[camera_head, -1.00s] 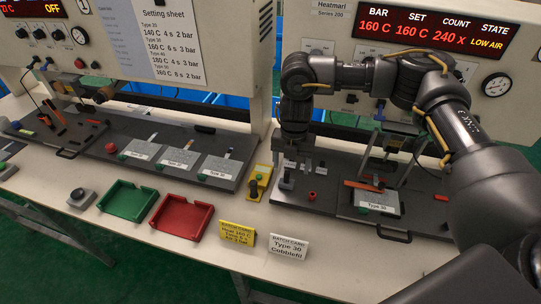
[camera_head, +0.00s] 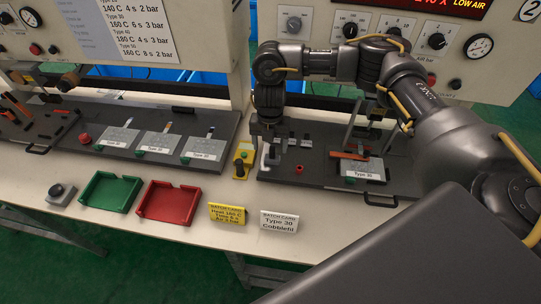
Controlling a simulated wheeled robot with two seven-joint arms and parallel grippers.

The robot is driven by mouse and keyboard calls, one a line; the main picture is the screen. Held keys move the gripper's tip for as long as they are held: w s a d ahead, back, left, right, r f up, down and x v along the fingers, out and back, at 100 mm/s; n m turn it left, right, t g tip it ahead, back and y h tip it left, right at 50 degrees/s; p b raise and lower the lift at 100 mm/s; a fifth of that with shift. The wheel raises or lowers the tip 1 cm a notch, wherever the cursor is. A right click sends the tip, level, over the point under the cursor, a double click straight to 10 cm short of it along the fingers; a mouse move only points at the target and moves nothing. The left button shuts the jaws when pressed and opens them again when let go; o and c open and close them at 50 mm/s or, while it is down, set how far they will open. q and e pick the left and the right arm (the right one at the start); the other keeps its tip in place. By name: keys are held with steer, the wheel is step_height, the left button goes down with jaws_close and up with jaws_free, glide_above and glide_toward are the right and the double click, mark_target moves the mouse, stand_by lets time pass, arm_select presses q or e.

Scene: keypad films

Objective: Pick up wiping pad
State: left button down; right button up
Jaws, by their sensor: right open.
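My right gripper (camera_head: 269,140) points down at the left end of the right-hand dark plate (camera_head: 322,187). Its jaws are open and look empty. Just below it are a small pale piece (camera_head: 265,152) and a dark block (camera_head: 274,157); I cannot tell whether either touches the fingers. None of these can be surely told as the wiping pad at this size. My left gripper is not in view.
A green tray (camera_head: 110,207) and a red tray (camera_head: 168,217) lie on the bench front, beside yellow (camera_head: 227,215) and white (camera_head: 279,222) cards. A red button (camera_head: 299,169) and a Type 30 plate (camera_head: 362,169) sit right of the gripper. Machine panels stand behind.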

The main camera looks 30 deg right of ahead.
mark_target(273, 158)
steer(key=shift+s+d+f+p, duration=0.1)
steer(key=shift+s+f+p, duration=0.25)
steer(key=shift+s+f, duration=0.35)
steer(key=f, duration=0.3)
steer(key=shift+w, duration=0.35)
steer(key=shift+s, duration=0.2)
steer(key=shift+r, duration=0.1)
steer(key=shift+c, duration=1.4)
steer(key=c, duration=0.8)
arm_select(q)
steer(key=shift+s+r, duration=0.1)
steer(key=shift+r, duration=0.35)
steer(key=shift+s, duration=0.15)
arm_select(e)
steer(key=shift+w, duration=0.1)
